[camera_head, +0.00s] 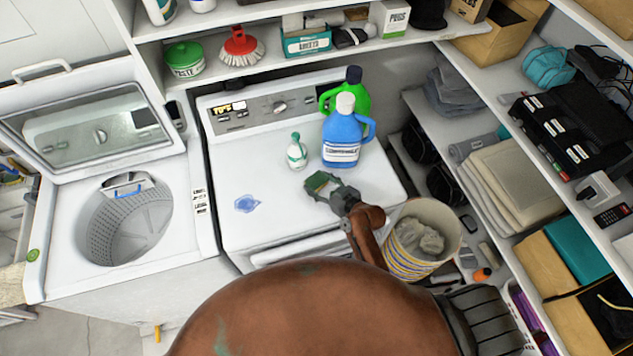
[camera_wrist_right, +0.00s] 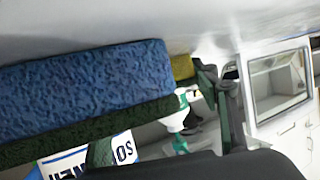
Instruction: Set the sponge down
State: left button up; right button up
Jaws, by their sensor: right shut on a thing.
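My right gripper (camera_head: 322,186) is shut on the sponge (camera_head: 316,182) just over the white dryer top (camera_head: 225,175), in front of the blue jug. I cannot tell whether the sponge touches the surface. The sponge looks green and yellowish in the head view. In the right wrist view, a rough blue block with a dark green layer, which looks like the sponge (camera_wrist_right: 85,90), fills the left side close to the camera. A blue wet patch (camera_head: 247,204) lies on the dryer top left of the gripper. My left gripper is not in view.
A blue jug (camera_head: 342,130), a green jug (camera_head: 361,95) and a small white-green bottle (camera_head: 297,154) stand behind the gripper. A washer (camera_head: 75,225) is at left. A bin (camera_head: 433,235) stands at right. The dryer top around the patch is clear.

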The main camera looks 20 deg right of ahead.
jog(key=shift+r, duration=0.1)
jog(key=shift+c, duration=0.3)
jog(key=shift+r, duration=0.55)
jog(key=s+a+r+b, duration=0.2)
jog(key=s+a+r, duration=0.2)
jog(key=s+r, duration=0.85)
jog(key=w+d+f+m+h+b, duration=0.1)
jog(key=w+d+b, duration=0.1)
jog(key=b, duration=0.1)
jog(key=w+d+f+m+t+h+b, duration=0.1)
jog(key=d+h+b, duration=0.1)
jog(key=b, duration=0.1)
jog(key=w+d+f+m+h+b, duration=0.1)
jog(key=w+d+f+m+b, duration=0.1)
jog(key=b, duration=0.1)
jog(key=shift+w+d+h, duration=0.35)
jog(key=shift+h, duration=0.05)
jog(key=shift+w+d+r+m+h+b, duration=0.2)
jog(key=shift+d+r+m+h+b, duration=0.05)
jog(key=shift+d+m+h+b, duration=0.2)
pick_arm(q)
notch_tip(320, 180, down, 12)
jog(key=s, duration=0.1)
pick_arm(e)
jog(key=shift+r, duration=0.15)
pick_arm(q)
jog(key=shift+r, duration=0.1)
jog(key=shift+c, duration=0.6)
